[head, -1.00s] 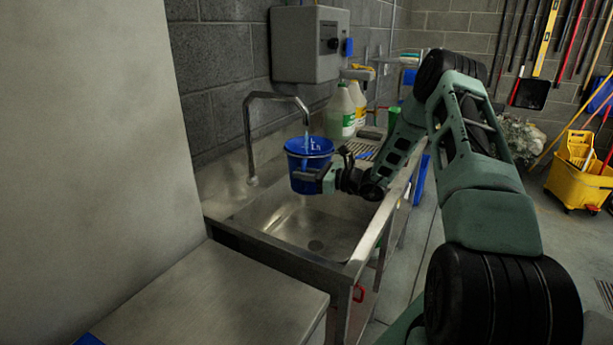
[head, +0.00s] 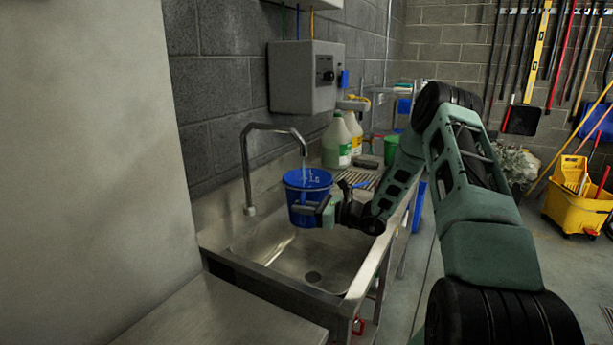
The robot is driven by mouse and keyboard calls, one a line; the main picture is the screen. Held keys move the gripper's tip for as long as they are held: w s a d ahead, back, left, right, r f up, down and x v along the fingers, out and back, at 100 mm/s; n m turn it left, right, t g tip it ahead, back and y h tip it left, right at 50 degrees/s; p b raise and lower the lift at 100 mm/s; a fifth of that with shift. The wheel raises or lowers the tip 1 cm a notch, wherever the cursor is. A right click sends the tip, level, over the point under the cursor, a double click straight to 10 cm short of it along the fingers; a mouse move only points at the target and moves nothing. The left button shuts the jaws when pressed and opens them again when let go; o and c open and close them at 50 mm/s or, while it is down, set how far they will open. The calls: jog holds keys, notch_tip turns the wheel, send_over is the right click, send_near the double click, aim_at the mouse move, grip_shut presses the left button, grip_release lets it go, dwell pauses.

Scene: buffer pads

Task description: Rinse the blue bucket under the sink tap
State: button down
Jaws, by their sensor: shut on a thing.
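The blue bucket (head: 306,181) is held upright over the sink basin (head: 285,262), directly beneath the spout of the sink tap (head: 246,165). A stream of water runs from the spout down into the bucket's open top. My gripper (head: 306,211) is shut on the near side of the bucket, below its rim. The inside of the bucket is mostly hidden by its near wall.
White jugs (head: 337,143) and a green container (head: 391,149) stand on the drainboard behind the sink. A grey control box (head: 305,77) hangs on the wall above. A yellow mop bucket (head: 580,209) stands on the floor at the right. A metal counter (head: 220,315) is in front.

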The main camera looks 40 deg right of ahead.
jog(key=s+a+p, duration=0.1)
jog(key=s+a, duration=0.2)
jog(key=s, duration=0.8)
jog(key=shift+s+a, duration=0.15)
jog(key=shift+a, duration=0.25)
jog(key=shift+r, duration=0.1)
jog(key=s+a+p, duration=0.3)
jog(key=s+a, duration=0.1)
jog(key=s, duration=0.5)
jog(key=s+a+p, duration=0.3)
jog(key=s+a, duration=0.1)
jog(key=s, duration=0.5)
jog(key=shift+a, duration=0.15)
jog(key=shift+s, duration=0.15)
